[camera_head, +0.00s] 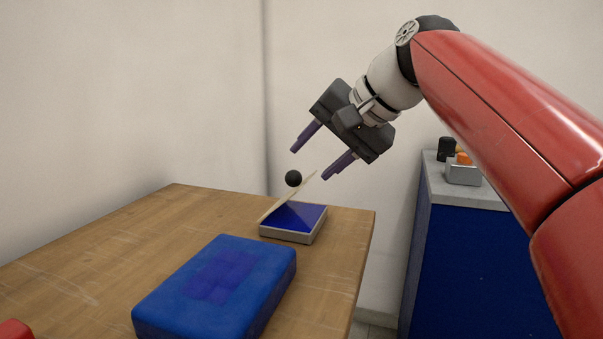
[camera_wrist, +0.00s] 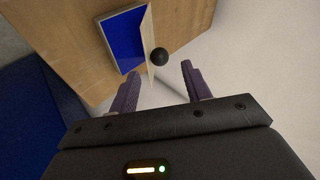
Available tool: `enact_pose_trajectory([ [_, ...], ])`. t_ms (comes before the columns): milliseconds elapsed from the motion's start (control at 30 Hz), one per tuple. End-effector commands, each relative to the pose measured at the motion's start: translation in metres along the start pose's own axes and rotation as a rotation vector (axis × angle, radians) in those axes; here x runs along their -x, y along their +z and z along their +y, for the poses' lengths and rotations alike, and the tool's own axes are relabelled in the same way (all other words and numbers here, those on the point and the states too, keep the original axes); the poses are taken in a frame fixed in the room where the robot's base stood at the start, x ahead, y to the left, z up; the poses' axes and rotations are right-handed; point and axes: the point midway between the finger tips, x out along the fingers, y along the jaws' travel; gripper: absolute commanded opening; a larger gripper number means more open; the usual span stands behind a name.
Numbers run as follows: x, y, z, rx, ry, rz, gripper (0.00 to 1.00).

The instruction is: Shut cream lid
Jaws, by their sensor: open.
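The cream lid (camera_head: 285,198) is a thin panel hinged along the left edge of a small grey box (camera_head: 287,236) with a blue inside. The lid stands open, tilted up and leaning over toward the right. A black ball-shaped knob (camera_head: 293,178) is on the lid's outer side. In the wrist view the lid (camera_wrist: 149,42) shows nearly edge-on, with the knob (camera_wrist: 159,56) beside it and the box's blue inside (camera_wrist: 122,38) exposed. My gripper (camera_head: 311,163) is open and empty, above the lid and knob and apart from them.
The box sits near the far right corner of a wooden table (camera_head: 110,240). A large blue box (camera_head: 215,285) lies in front of it. A blue cabinet (camera_head: 470,260) with small items on top stands at the right. The table's left side is mostly clear.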

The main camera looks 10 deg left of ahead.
Motion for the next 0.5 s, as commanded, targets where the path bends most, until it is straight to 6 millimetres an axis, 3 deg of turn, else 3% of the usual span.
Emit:
enact_pose_trajectory([
  [200, -0.037, 0.001, 0.001, 0.001, 0.001, -0.003, 0.48],
  [500, -0.053, 0.0, 0.001, 0.001, 0.002, 0.002, 0.48],
])
